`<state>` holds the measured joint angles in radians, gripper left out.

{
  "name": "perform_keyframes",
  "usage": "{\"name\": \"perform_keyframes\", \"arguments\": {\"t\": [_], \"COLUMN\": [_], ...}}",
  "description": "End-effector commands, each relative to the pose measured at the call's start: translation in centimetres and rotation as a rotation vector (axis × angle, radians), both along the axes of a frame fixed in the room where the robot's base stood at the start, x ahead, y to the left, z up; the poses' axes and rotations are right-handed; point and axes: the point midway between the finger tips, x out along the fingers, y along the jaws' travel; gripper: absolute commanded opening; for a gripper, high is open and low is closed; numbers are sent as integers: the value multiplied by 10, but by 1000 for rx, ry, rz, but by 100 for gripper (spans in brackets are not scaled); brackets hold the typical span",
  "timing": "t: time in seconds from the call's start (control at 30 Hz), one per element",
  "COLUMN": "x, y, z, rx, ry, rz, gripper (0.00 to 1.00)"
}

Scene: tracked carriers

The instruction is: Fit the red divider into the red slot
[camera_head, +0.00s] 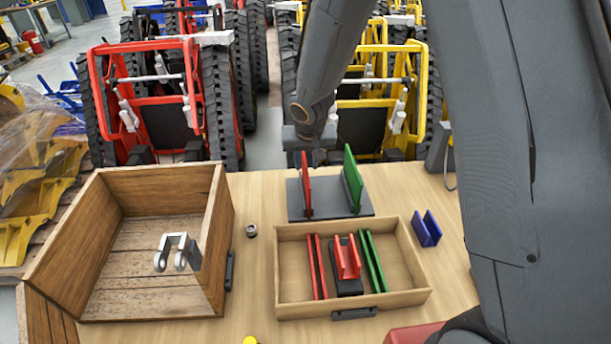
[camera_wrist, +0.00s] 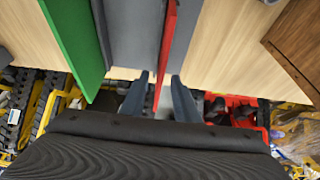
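The red divider (camera_head: 306,187) stands upright on the left of a dark grey rack (camera_head: 330,208). In the wrist view the red divider (camera_wrist: 167,45) reaches down between my two fingers. My gripper (camera_wrist: 160,78) is open, with a visible gap beside the divider's lower end. In the head view my gripper (camera_head: 318,155) is at the rear of the rack, partly hidden by the divider and the wrist. The red slot (camera_head: 317,268), a pair of red rails, is on the left inside a shallow wooden tray (camera_head: 292,309); it looks empty.
A green divider (camera_head: 352,180) stands on the rack's right side. The tray also holds a red cradle on a black base (camera_head: 347,270) and green rails (camera_head: 373,262). A blue holder (camera_head: 426,229) sits right of the tray. A wooden crate (camera_head: 222,245) stands left.

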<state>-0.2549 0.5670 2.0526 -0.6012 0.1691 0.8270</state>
Motion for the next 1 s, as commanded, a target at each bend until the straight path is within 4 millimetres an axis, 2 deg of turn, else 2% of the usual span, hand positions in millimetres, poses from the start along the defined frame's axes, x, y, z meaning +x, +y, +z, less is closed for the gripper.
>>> {"name": "perform_keyframes", "arguments": {"t": [0.37, 0.6, 0.73, 0.97, 1.0], "x": [11, 21, 24, 24, 24], "y": [2, 0, -1, -1, -1], "z": [-35, -65, -72, -71, -71], "rx": [-1, 0, 0, 0, 0], "ry": [2, 2, 1, 1, 1], "rz": [4, 2, 0, -1, -1], "gripper": [28, 28, 28, 28, 21]}}
